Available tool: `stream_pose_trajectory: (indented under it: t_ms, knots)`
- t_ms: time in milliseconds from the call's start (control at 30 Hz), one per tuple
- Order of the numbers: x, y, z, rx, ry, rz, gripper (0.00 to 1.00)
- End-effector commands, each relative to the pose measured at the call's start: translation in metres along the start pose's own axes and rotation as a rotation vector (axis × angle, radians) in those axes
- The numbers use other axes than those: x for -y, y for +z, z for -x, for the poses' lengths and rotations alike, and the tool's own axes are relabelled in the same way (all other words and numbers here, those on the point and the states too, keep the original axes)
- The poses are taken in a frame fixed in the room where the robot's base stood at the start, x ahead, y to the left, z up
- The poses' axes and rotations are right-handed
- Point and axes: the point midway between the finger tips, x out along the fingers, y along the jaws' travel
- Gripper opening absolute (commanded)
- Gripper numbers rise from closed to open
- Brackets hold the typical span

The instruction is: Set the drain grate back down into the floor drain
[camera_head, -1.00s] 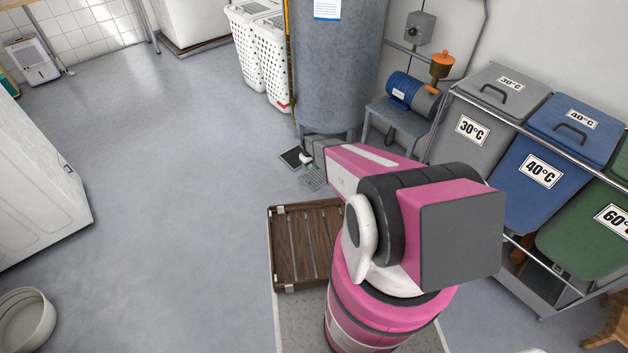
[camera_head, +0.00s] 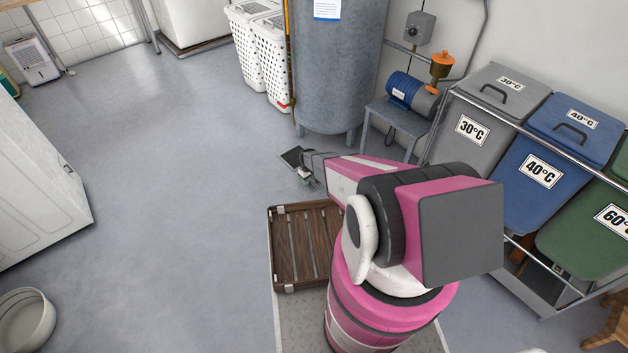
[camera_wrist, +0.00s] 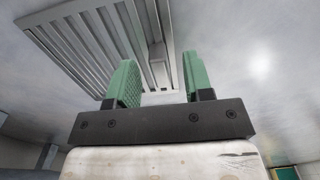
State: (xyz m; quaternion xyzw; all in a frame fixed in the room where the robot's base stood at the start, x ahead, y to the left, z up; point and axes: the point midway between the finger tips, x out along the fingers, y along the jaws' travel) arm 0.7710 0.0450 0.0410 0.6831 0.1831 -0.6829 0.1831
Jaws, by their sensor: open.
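The drain grate (camera_wrist: 85,42) is a grey slatted metal plate in the upper left of the wrist view, lying on the floor. A raised grey bar (camera_wrist: 157,72) on it shows between my fingers. My gripper (camera_wrist: 160,68) has green finger pads, is open, and points at the grate's right part; I cannot tell whether the pads touch it. In the head view my gripper (camera_head: 306,178) is low over the floor and hides most or all of the grate. The floor drain (camera_head: 291,156) is a dark square opening just beyond and left of my gripper, partly hidden by it.
A grey tank (camera_head: 338,70) on legs stands behind the drain. A blue pump (camera_head: 410,92) sits on a small stand to its right. Sorting bins (camera_head: 480,115) line the right side. A brown slatted tray (camera_head: 303,245) is nearer me.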

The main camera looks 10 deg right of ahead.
Motion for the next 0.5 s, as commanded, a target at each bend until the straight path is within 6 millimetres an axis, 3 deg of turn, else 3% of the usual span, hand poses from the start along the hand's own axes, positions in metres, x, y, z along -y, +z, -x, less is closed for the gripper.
stream_pose_trajectory:
  t_ms: [100, 300, 333, 467, 500]
  knots:
    - [-0.0005, -0.0005, -0.012, 0.001, 0.0, 0.0, 0.47]
    - [-0.0001, 0.0001, -0.0119, 0.0, 0.0, 0.001, 0.47]
    - [-0.0001, 0.0001, -0.0118, 0.0, 0.0, 0.001, 0.44]
    - [-0.0001, 0.0, -0.0117, 0.0, 0.0, 0.001, 0.01]
    - [-0.0001, 0.0, -0.0117, 0.0, 0.0, 0.001, 0.0]
